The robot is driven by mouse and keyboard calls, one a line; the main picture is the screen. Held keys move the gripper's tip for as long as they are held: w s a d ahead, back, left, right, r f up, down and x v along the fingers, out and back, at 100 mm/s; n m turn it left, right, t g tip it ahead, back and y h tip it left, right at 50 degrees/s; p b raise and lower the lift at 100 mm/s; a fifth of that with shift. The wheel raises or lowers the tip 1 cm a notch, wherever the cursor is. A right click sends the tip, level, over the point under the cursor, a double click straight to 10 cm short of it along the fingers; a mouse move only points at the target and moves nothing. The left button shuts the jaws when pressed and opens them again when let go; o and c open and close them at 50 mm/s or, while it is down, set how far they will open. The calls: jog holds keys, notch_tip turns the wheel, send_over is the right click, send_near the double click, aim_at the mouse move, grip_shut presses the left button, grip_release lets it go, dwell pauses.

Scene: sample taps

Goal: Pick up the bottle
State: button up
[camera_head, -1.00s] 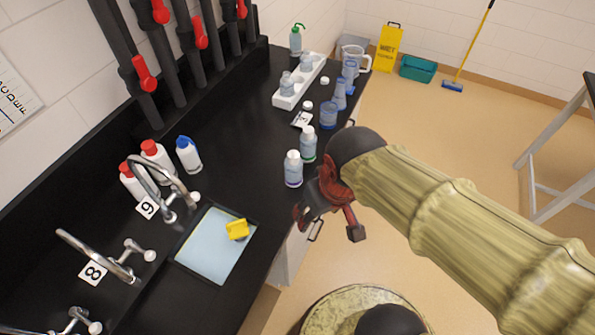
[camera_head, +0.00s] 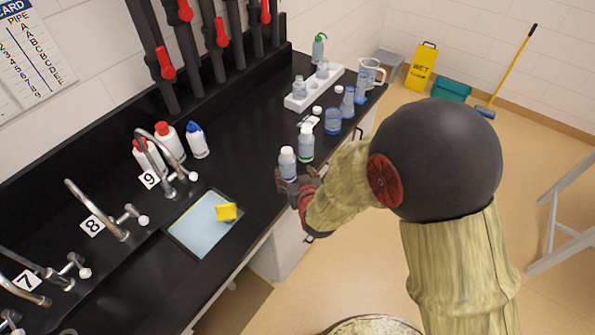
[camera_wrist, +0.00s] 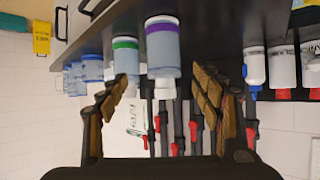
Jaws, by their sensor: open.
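Two small white-capped bottles stand upright near the counter's front edge. The nearer one, a bottle with a purple band (camera_head: 288,164), is beside my gripper (camera_head: 296,180). The other, a bottle with a green band (camera_head: 306,143), stands just behind it. My gripper is open and empty at the counter edge. In the wrist view, which is upside down, the purple-banded bottle (camera_wrist: 162,45) lines up with the gap between my fingers. The green-banded bottle (camera_wrist: 125,55) appears toward the left finger. I cannot tell how far the fingers reach along the purple-banded bottle.
Blue-liquid glassware (camera_head: 333,121), a white rack (camera_head: 314,90) and a jug (camera_head: 371,73) stand farther back on the black counter (camera_head: 245,150). Red- and blue-capped bottles (camera_head: 197,140) stand by the taps. A sink with a yellow sponge (camera_head: 227,211) lies to the left.

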aim_at(288, 159)
jog(key=shift+w+a+r+t, duration=0.15)
jog(key=shift+w+r+t, duration=0.35)
jog(key=shift+w+r, duration=0.45)
jog(key=shift+w, duration=0.05)
jog(key=shift+a+f+b+x, duration=0.1)
jog(key=shift+a+b+x, duration=0.05)
jog(key=shift+x, duration=1)
jog(key=shift+a+f+b+x, duration=0.1)
jog(key=shift+a+b+x, duration=0.1)
jog(key=shift+x, duration=0.95)
jog(key=shift+a+f+b+x, duration=0.1)
jog(key=shift+b+x, duration=0.05)
jog(key=shift+x, duration=1)
jog(key=c, duration=0.3)
grip_shut()
jog(key=shift+r, duration=0.1)
